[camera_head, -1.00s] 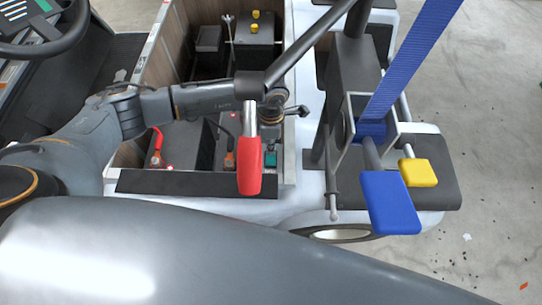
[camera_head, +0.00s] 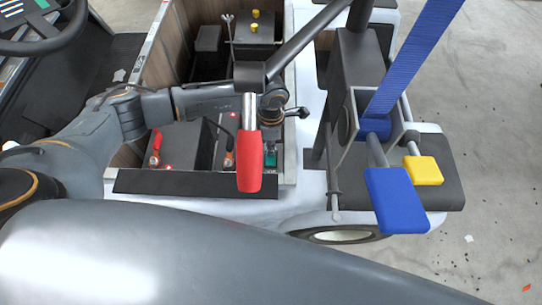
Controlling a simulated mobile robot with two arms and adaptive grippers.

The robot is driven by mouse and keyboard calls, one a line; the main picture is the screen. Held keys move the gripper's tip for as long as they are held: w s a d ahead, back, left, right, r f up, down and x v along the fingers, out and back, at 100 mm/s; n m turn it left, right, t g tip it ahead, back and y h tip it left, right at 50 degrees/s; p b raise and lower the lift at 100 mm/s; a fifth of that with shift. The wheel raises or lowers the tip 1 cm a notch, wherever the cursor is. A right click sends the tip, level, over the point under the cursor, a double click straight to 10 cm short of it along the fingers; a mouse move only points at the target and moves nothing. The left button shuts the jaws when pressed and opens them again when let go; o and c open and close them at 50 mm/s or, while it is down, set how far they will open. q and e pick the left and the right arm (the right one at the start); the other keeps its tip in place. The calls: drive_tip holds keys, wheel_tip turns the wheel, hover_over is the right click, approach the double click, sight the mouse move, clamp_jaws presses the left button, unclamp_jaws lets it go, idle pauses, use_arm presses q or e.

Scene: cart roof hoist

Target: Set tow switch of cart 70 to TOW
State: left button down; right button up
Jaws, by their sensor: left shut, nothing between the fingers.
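An open cart compartment (camera_head: 128,183) is in the middle of the head view. In it are a red-handled lever (camera_head: 155,150), an orange-red lever (camera_head: 229,158) and a small teal part (camera_head: 270,156). I cannot tell which of these, if any, is the tow switch, and no number 70 or TOW marking is readable. My left gripper (camera_head: 299,113) is shut and empty, above the right edge of the compartment. It appears apart from these parts. A large red grip (camera_head: 250,162) on a metal rod stands in front and hides part of the compartment. My right gripper is not in view.
Blue (camera_head: 397,201) and yellow (camera_head: 423,170) pads on rods stand at the right, beside a blue strap (camera_head: 412,60). Two yellow caps (camera_head: 255,20) sit on a dark box behind. A steering wheel (camera_head: 40,25) is at upper left.

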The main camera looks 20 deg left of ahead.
use_arm(q)
drive_tip(key=shift+f, duration=0.25)
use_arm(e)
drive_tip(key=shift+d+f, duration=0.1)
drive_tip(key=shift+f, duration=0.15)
use_arm(q)
drive_tip(key=shift+s+r+p, duration=0.1)
drive_tip(key=shift+r+p, duration=0.7)
drive_tip(key=shift+r, duration=0.35)
drive_tip(key=shift+s+d+r+p, duration=0.1)
drive_tip(key=shift+r+p, duration=0.4)
drive_tip(key=shift+r, duration=0.15)
drive_tip(key=shift+s+r+p, duration=0.15)
drive_tip(key=shift+r+p, duration=0.45)
drive_tip(key=shift+r, duration=0.2)
drive_tip(key=shift+s+r+p, duration=0.1)
drive_tip(key=shift+r+p, duration=0.5)
drive_tip(key=shift+r, duration=0.2)
drive_tip(key=shift+d+r, duration=0.1)
drive_tip(key=shift+r, duration=0.05)
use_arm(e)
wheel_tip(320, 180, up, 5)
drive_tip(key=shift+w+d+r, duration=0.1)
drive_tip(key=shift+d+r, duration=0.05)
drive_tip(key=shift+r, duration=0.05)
